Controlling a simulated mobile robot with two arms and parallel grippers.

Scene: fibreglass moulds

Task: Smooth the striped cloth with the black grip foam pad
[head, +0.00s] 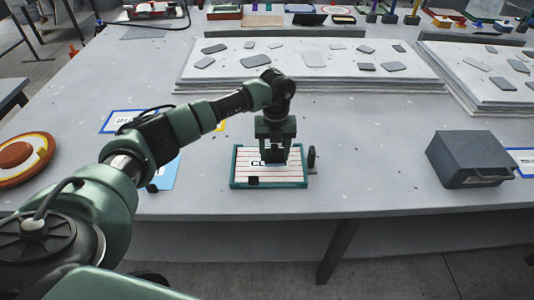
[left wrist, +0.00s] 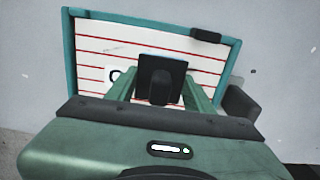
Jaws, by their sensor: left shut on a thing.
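The striped cloth (head: 247,177) is white with red lines and lies in a teal frame (head: 234,168) near the table's front edge. In the left wrist view the cloth (left wrist: 97,45) shows between the teal frame sides (left wrist: 69,50). My left gripper (head: 275,157) points down over the cloth, right of its middle. In the left wrist view it is shut on the black grip foam pad (left wrist: 162,72), which covers part of the dark lettering on the cloth. I cannot tell whether the pad touches the cloth. My right gripper is in neither view.
A dark upright piece (head: 311,158) stands at the frame's right side. A grey box (head: 468,158) with a handle is farther right. An orange-brown round mould (head: 22,158) is at far left. White slabs with grey pieces (head: 410,86) lie behind. The table between frame and box is clear.

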